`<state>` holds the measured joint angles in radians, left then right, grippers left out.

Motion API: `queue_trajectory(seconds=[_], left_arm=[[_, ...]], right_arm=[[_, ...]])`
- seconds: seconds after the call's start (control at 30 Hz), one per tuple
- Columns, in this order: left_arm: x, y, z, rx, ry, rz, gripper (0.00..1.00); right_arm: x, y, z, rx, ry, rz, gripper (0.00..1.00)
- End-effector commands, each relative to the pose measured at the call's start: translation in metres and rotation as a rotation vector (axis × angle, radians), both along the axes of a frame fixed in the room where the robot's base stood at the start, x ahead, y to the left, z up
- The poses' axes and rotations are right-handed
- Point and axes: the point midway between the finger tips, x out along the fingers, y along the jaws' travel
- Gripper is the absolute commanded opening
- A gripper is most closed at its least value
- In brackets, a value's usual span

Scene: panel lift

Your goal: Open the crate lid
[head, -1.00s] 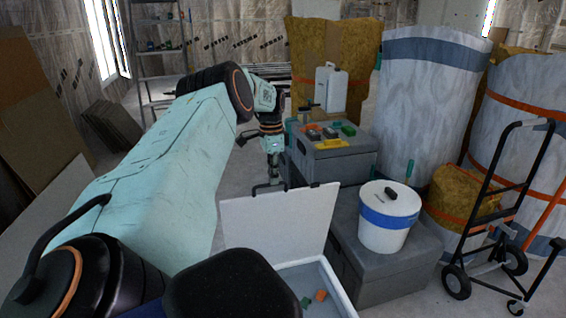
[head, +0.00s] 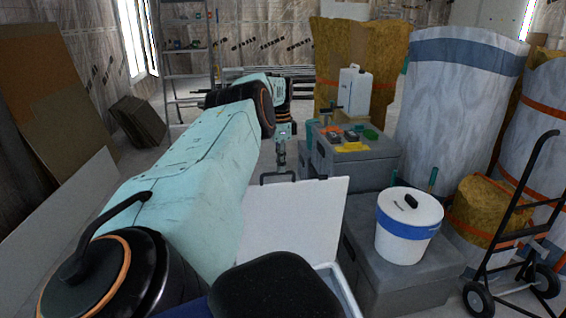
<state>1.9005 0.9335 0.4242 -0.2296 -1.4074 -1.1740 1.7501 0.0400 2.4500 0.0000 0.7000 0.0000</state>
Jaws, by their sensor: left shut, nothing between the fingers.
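The white crate lid (head: 295,222) stands raised behind the crate, its broad face toward me. A dark handle (head: 278,174) sits at its top edge. The crate's pale rim (head: 347,290) shows only at the bottom, and the inside is mostly hidden by a black part of mine. My left gripper (head: 281,162) is shut and empty at the lid's top edge, close by the handle. I cannot tell whether it touches it. My right gripper is not in view.
A white bucket with a blue band (head: 408,228) stands on a grey box (head: 385,280) right of the lid. A grey toolbox stack (head: 365,170) is behind. A hand truck (head: 515,220) and wrapped rolls (head: 450,110) stand at right. Boards (head: 60,220) lean at left.

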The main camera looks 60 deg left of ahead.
Motion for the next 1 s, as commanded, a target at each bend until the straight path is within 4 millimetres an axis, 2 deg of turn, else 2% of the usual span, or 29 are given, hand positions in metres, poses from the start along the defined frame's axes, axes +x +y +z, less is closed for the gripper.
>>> queue_trajectory(seconds=[0.03, 0.33, 0.7, 1.0], left_arm=[[-0.0078, -0.0039, -0.0192, -0.02, 0.027, 0.004, 0.0], [-0.007, -0.004, -0.0188, -0.02, 0.027, 0.003, 0.01], [-0.0049, -0.0043, -0.0178, -0.019, 0.029, -0.001, 0.32], [-0.0038, -0.0042, -0.0146, -0.016, 0.028, -0.003, 0.34]], right_arm=[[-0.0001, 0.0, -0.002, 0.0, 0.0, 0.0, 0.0], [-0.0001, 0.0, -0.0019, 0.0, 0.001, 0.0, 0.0], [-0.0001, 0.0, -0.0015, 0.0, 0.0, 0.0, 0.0], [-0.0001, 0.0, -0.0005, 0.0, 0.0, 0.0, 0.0]])
